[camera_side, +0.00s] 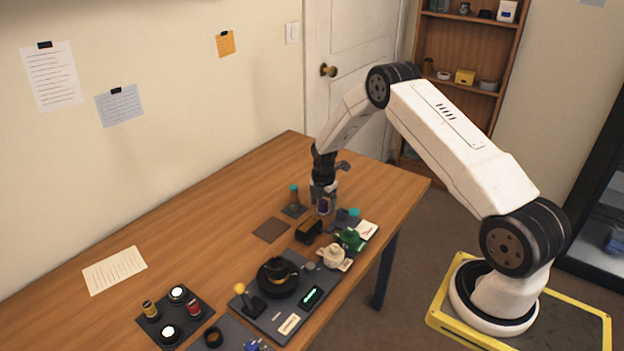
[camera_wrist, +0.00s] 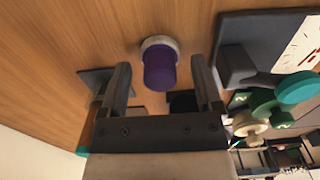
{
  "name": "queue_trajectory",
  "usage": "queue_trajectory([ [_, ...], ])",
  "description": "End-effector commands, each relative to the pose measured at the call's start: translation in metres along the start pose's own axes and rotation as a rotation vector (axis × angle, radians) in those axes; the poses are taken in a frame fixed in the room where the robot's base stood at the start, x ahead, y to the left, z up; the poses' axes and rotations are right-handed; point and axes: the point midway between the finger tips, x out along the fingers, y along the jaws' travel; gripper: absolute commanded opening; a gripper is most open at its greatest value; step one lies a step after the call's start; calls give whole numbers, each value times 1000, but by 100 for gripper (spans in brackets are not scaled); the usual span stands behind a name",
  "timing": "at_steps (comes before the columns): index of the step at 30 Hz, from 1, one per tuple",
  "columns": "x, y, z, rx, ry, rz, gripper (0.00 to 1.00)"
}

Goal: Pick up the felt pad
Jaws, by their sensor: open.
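A short purple cylinder with a pale collar (camera_wrist: 160,70) shows in the wrist view, with wood tabletop behind it. It also shows in the side view (camera_side: 323,206), just under my gripper. My gripper (camera_side: 324,193) is low over the table's far right part. In the wrist view my gripper (camera_wrist: 161,78) is open, one finger on each side of the purple cylinder; I cannot tell whether they touch it. A flat brown square (camera_side: 271,230) lies on the table left of my gripper. I cannot tell for sure which of these is the felt pad.
A dark stand with a teal-topped post (camera_side: 294,200) is close left of my gripper. A dark block (camera_side: 308,231), green and cream parts (camera_side: 350,238) and a fixture board (camera_side: 270,312) lie nearer. A dark tray (camera_side: 176,318) is front left. The table (camera_side: 190,225) is clear behind.

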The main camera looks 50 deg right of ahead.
Motion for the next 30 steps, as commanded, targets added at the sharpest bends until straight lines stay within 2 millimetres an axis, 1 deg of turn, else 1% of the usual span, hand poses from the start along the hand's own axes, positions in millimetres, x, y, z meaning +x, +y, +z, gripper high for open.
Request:
queue_trajectory([
  [14,0,0,0,0,0,0,83],
  [15,0,0,0,0,0,0,70],
  [17,0,0,0,0,0,0,51],
  [18,0,0,0,0,0,0,38],
  [20,0,0,0,0,0,0,19],
  [21,0,0,0,0,0,0,6],
  [22,0,0,0,0,0,0,0],
  [30,0,0,0,0,0,0,0],
])
